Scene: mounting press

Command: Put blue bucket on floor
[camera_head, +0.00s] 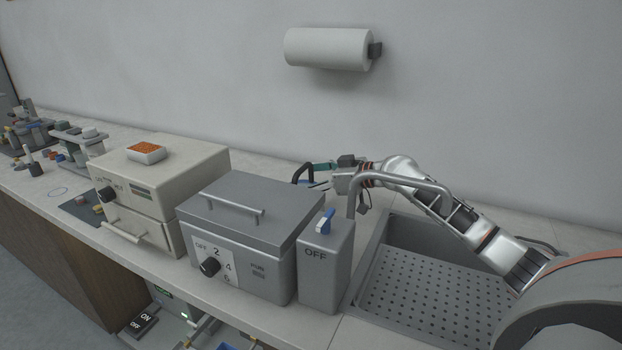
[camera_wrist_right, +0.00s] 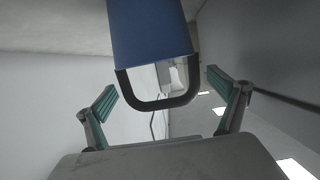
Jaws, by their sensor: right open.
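The blue bucket (camera_wrist_right: 150,30) shows in the right wrist view as a blue body with a black handle (camera_wrist_right: 160,102). In the head view only a black handle (camera_head: 302,172) shows behind the grey heated box; the body is hidden there. My right gripper (camera_head: 316,175) reaches over the counter from the right, beside that handle. In the right wrist view my right gripper (camera_wrist_right: 162,82) is open, with one teal-padded finger to each side of the handle and gaps between. I cannot tell how deep the handle sits between the fingers. The floor (camera_head: 35,290) shows at lower left. My left gripper is not in view.
The grey box (camera_head: 255,205) with a lid handle and the OFF switch box (camera_head: 326,265) stand in front of my right gripper. A sink (camera_head: 430,295) with a tap (camera_head: 405,182) lies under my right arm. A beige device (camera_head: 155,185) stands left. A paper roll (camera_head: 328,48) hangs on the wall.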

